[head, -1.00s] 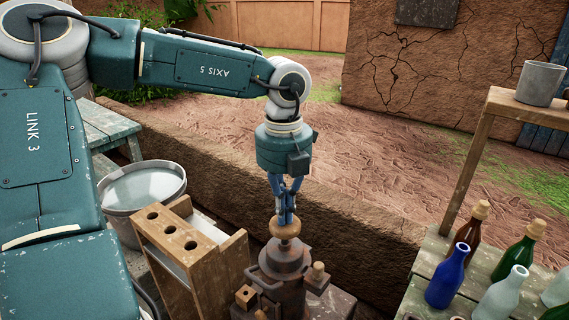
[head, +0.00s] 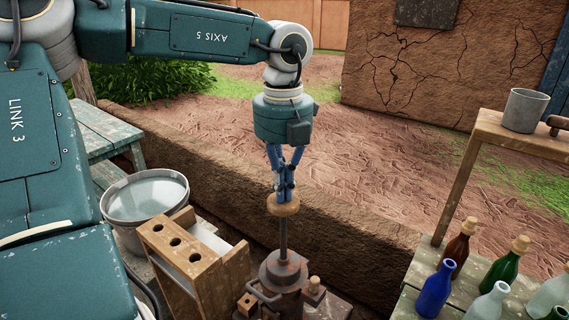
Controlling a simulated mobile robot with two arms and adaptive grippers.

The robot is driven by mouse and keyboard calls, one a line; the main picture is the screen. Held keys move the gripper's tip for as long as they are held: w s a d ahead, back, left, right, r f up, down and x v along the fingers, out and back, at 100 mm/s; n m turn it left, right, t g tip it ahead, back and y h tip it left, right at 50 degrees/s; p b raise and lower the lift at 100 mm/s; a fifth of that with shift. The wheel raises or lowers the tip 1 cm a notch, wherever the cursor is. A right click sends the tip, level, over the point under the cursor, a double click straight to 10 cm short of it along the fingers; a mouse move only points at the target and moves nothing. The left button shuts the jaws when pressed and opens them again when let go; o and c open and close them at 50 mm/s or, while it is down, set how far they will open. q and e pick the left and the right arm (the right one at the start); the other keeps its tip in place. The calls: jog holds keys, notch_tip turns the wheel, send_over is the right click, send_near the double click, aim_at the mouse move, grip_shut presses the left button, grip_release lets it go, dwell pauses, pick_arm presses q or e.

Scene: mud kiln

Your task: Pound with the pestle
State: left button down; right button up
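The pestle has a round wooden top (head: 283,205) and a dark metal rod (head: 283,240). It stands upright, its lower end hidden inside the dark rusty mortar (head: 284,272). My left gripper (head: 284,192) points straight down with its fingers closed together at the pestle's wooden top, and it appears to hold the pestle there. A good length of rod shows between the wooden top and the mortar. My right gripper is not in view.
A wooden rack with holes (head: 178,241) and a metal bucket (head: 145,198) stand left of the mortar. Several bottles, including a blue one (head: 436,289), stand on the right table. A grey mug (head: 524,110) sits on a shelf. A mud wall (head: 345,225) runs behind.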

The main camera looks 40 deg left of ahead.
pick_arm(q)
notch_tip(320, 180, up, 7)
jog(key=p, duration=0.4)
jog(key=shift+r, duration=0.15)
jog(key=shift+f, duration=0.25)
notch_tip(320, 180, down, 19)
jog(key=b, duration=1.6)
jog(key=shift+f+b, duration=0.2)
jog(key=shift+b, duration=0.2)
jog(key=shift+r+p, duration=0.25)
jog(key=shift+p, duration=0.05)
notch_tip(320, 180, up, 20)
jog(key=p, duration=1.4)
jog(key=shift+f, duration=0.25)
jog(key=shift+f, duration=0.15)
